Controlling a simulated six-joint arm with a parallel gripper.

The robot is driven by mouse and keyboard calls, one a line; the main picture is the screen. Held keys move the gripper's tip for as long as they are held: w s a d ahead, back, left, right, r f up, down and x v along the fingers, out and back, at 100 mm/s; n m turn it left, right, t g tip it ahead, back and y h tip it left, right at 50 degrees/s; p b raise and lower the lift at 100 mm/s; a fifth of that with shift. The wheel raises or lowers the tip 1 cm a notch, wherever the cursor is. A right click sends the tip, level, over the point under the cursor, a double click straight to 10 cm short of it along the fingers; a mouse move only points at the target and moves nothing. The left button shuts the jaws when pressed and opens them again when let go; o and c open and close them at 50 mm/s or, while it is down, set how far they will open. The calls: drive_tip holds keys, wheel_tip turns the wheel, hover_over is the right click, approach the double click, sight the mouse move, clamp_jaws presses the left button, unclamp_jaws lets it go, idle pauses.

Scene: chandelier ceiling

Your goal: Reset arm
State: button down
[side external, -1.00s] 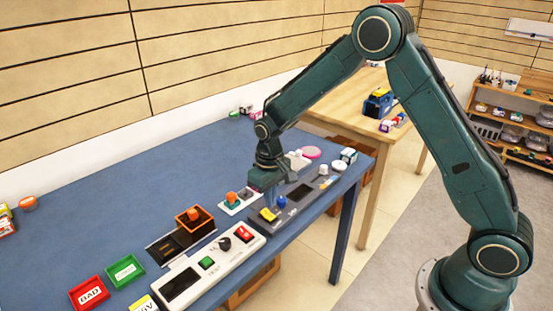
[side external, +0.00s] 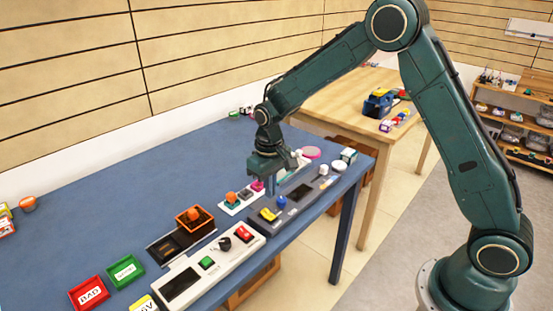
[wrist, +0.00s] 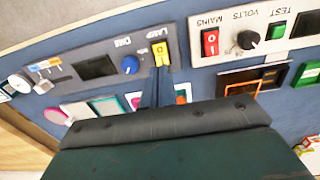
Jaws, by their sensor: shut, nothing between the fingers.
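My teal arm reaches in from the right over the blue table. My gripper (side external: 271,186) points down, shut and empty, and appears raised above the grey control panel (side external: 262,228). In the wrist view my gripper's closed fingers (wrist: 158,93) show just beside the yellow rocker switch (wrist: 161,54) labelled LAMP. The same yellow switch (side external: 268,214) shows in the side view, with a blue knob (side external: 281,201) next to it. The wrist view shows the blue knob (wrist: 130,64) and a dark screen (wrist: 96,67) on that panel.
A white panel (side external: 216,262) with a red switch, black knob and green button stands left of the grey one. An orange box (side external: 194,221) and red (side external: 88,293) and green (side external: 125,270) trays lie further left.

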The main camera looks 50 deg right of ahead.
drive_tip(key=shift+r, duration=0.1)
drive_tip(key=s+d+r+t, duration=0.1)
drive_tip(key=s+r, duration=0.4)
drive_tip(key=r, duration=0.3)
drive_tip(key=s+r+t, duration=0.1)
drive_tip(key=s+r, duration=0.5)
drive_tip(key=r, duration=0.1)
drive_tip(key=s+r+t, duration=0.1)
drive_tip(key=s+r, duration=0.1)
drive_tip(key=s, duration=0.7)
drive_tip(key=s+d+r+t, duration=0.1)
drive_tip(key=s+r+t, duration=0.1)
drive_tip(key=s, duration=0.7)
drive_tip(key=shift+d+r+t, duration=0.25)
drive_tip(key=shift+r+t, duration=0.05)
drive_tip(key=shift+r, duration=0.4)
